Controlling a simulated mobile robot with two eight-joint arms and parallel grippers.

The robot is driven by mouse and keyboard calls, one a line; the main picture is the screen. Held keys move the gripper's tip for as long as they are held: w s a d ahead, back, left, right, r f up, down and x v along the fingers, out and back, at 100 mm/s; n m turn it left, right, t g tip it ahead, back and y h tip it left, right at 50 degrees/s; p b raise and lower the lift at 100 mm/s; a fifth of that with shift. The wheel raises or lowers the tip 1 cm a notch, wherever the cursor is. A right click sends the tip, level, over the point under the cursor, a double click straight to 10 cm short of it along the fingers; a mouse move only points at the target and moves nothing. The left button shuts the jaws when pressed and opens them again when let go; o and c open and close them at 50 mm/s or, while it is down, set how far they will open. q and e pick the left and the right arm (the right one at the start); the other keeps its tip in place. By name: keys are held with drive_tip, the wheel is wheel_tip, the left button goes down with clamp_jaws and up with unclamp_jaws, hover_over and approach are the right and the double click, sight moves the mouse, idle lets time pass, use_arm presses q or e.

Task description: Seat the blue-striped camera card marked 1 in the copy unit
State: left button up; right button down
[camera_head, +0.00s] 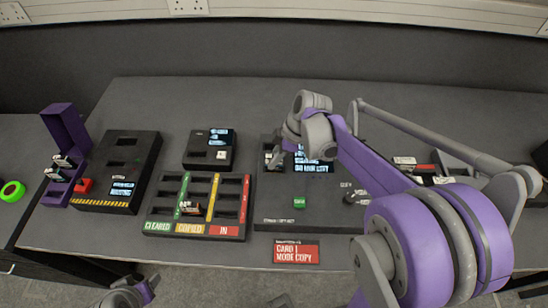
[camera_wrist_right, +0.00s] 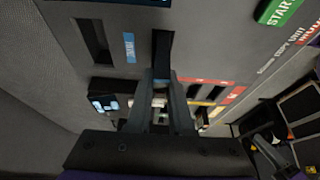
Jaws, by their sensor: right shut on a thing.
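The copy unit (camera_head: 276,218) is a dark box with a lit screen and a green START button (camera_head: 299,203). My right gripper (camera_head: 275,160) is over its back left part, where the slots are. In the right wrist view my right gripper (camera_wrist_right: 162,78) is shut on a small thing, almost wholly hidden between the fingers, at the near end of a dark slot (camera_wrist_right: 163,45). It is likely a camera card; its stripe and number do not show. I cannot tell how far it is in. My left gripper (camera_head: 132,294) is at the bottom edge, its jaws unclear.
A red sign (camera_head: 297,252) reads CARD 1, MODE COPY. Left of the unit is a tray (camera_head: 151,209) marked CLEARED, COPIED and IN, with a card in it.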

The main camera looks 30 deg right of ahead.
use_arm(q)
drive_tip(key=shift+s+f+b, duration=0.1)
drive_tip(key=shift+f+b, duration=0.35)
drive_tip(key=shift+f, duration=0.1)
use_arm(e)
drive_tip(key=shift+f, duration=0.7)
idle(0.3)
drive_tip(key=shift+c, duration=2.1)
unclamp_jaws()
use_arm(q)
drive_tip(key=shift+r, duration=0.1)
use_arm(e)
drive_tip(key=shift+w+r+p, duration=0.1)
drive_tip(key=shift+r+p, duration=2.25)
drive_tip(key=shift+r, duration=1.45)
use_arm(q)
wheel_tip(320, 180, up, 6)
drive_tip(key=w, duration=0.2)
